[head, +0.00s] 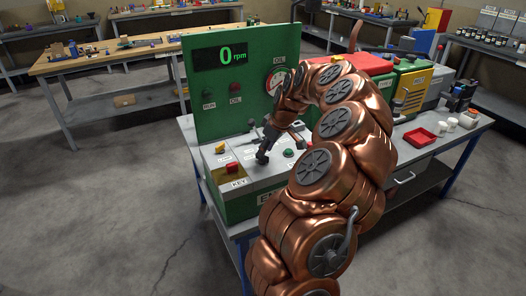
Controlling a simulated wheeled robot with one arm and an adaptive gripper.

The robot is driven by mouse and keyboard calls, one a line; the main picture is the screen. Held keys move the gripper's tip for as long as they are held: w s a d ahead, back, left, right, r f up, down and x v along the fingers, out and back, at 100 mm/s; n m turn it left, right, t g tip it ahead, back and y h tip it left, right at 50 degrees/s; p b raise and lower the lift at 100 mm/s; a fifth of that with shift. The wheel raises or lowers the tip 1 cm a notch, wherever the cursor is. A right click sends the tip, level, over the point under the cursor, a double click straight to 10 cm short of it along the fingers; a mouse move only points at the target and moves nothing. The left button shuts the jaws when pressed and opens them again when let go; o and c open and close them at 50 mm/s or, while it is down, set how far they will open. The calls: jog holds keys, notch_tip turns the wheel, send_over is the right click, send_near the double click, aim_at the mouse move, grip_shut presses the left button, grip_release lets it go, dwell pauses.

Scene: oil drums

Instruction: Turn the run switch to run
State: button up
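A green control panel (225,105) stands on a blue-legged bench, with a sloping grey console (255,175) in front. Its display (220,56) reads 0 rpm. Below it are a dark green lamp labelled RUN (208,96) and a red lamp labelled OIL (235,90).
An oil gauge (275,80) sits on the panel, partly behind my copper arm. Right of it are red, green and yellow machines (408,88), a red tray (419,137) and white cups (450,124). A wooden workbench (115,55) stands behind left. The left floor is clear.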

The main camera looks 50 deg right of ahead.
jog(key=shift+x, duration=1.4)
grip_shut()
